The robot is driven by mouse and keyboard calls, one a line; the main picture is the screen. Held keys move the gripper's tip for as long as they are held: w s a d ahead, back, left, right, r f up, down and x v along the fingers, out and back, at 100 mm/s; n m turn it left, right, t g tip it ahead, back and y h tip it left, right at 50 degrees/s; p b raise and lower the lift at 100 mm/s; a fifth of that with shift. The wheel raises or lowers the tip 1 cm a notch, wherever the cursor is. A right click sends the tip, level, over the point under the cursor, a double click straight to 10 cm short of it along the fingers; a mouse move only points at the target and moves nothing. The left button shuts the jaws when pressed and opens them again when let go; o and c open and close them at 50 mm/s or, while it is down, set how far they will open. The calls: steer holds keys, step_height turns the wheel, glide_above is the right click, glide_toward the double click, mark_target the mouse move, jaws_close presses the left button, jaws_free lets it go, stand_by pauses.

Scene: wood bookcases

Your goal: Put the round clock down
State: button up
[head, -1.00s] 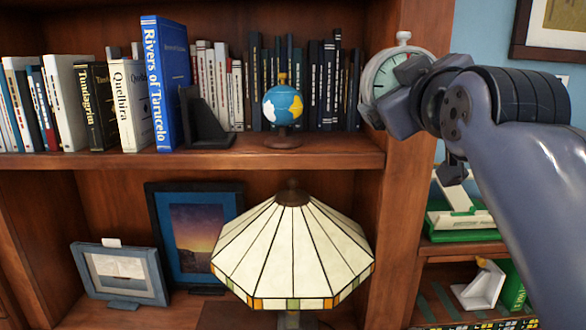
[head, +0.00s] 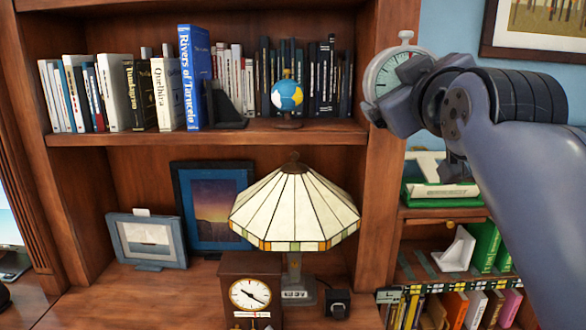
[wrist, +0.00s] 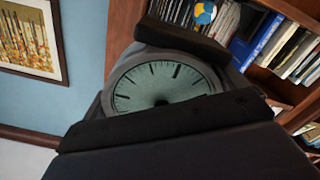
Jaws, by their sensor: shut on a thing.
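The round clock (head: 383,74) has a pale grey rim, a greenish dial and a small knob on top. My gripper (head: 378,104) is shut on it and holds it up in the air, in front of the bookcase's right upright in the head view. In the wrist view the clock's dial (wrist: 165,88) shows between the dark fingers, its lower part hidden by my gripper. In the head view my gripper covers the clock's right and lower parts.
The upper shelf (head: 200,137) holds several books and a small globe (head: 287,97). Below stand a lamp (head: 295,207), a square clock (head: 251,291) and two picture frames (head: 147,240). Bare wood shows at the front left of the lower surface (head: 150,284). A lower bookcase stands right.

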steer(key=w+f, duration=0.7)
steer(key=f, duration=0.4)
steer(key=w+f, duration=0.7)
steer(key=f, duration=0.3)
steer(key=w+f, duration=0.7)
steer(key=f, duration=0.4)
step_height(320, 180, down, 17)
steer(key=s, duration=0.3)
steer(key=s+f, duration=1.4)
steer(key=f, duration=0.3)
steer(key=shift+a+f, duration=0.15)
steer(key=shift+f, duration=0.05)
